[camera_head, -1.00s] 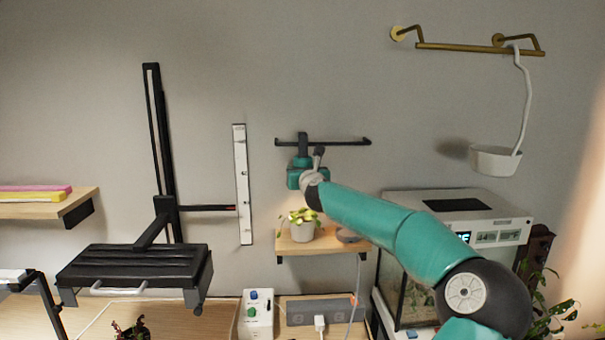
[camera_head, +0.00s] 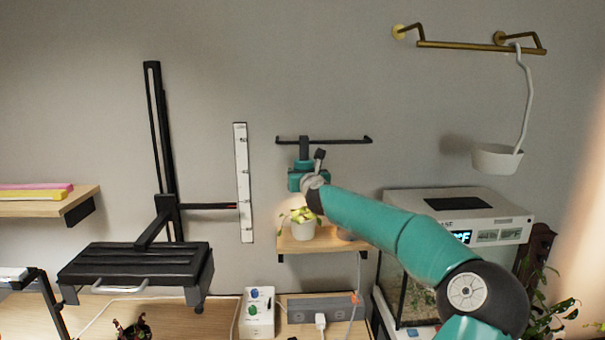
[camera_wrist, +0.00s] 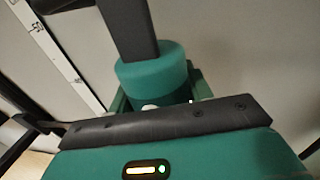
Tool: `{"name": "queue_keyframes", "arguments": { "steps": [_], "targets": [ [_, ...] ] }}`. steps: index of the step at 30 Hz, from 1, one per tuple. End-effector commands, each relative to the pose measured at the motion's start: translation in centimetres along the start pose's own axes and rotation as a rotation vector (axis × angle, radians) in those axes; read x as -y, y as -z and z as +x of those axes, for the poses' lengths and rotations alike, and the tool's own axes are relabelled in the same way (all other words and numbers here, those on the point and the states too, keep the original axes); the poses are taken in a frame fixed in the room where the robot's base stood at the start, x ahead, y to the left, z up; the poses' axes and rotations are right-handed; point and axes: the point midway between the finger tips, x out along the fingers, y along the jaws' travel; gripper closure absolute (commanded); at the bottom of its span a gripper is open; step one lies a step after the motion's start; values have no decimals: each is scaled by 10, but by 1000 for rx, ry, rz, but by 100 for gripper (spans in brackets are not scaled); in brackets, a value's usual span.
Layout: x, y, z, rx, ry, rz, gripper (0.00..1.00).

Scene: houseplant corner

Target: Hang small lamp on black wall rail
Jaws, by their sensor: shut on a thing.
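The small lamp has a teal round body (camera_head: 303,164) with a dark upright hanger (camera_head: 304,148) on top. Its teal body (camera_wrist: 152,78) and dark hanger (camera_wrist: 128,28) also show in the wrist view. My gripper (camera_head: 301,181) is shut on the lamp body and holds it upright, hanger up. The black wall rail (camera_head: 338,141) runs level on the wall behind. The hanger's top overlaps the rail near its left end and rises slightly above it. I cannot tell whether the hanger touches or hooks over the rail. The rail is not clear in the wrist view.
A small shelf (camera_head: 322,246) with a potted plant (camera_head: 302,228) is below the lamp. A white measuring strip (camera_head: 243,183) and black stand (camera_head: 160,150) are left. A terrarium (camera_head: 458,207) is at right; a brass rail (camera_head: 470,47) holds a white hanging pot (camera_head: 497,158).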

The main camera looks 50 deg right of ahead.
Motion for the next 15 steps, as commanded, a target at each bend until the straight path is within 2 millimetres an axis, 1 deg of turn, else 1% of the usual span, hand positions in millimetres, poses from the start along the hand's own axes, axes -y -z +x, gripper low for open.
{"name": "queue_keyframes", "arguments": {
  "steps": [15],
  "targets": [
    [0,4,0,0,1,0,78]
  ]
}}
